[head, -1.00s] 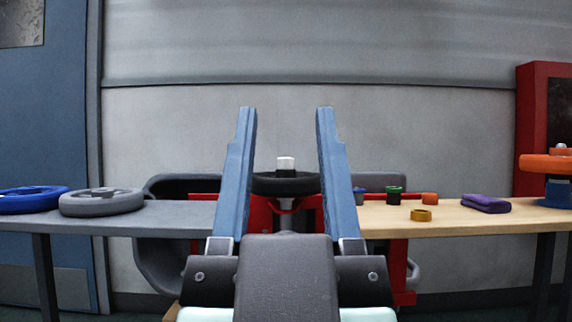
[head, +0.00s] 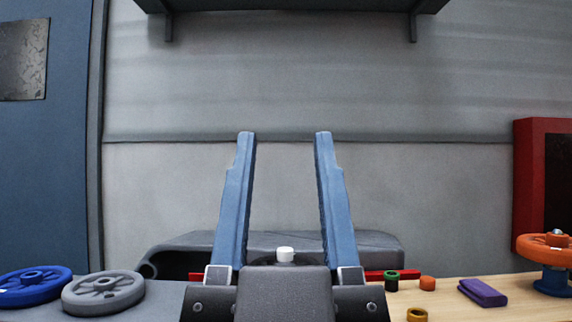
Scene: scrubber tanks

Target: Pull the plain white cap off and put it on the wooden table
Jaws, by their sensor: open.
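The plain white cap (head: 285,254) sits upright in the middle of the head view, low between my fingers. What it sits on is mostly hidden behind my gripper's body; a dark rim shows just around it. My gripper (head: 285,138) is open and empty, its two blue fingers pointing up and away on either side of the cap in the picture, touching nothing. The wooden table (head: 520,296) is at the lower right, partly cut off by the frame's bottom edge.
A grey table (head: 155,309) holds blue (head: 32,287) and grey (head: 104,293) wheels. A shelf (head: 290,5) hangs above.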

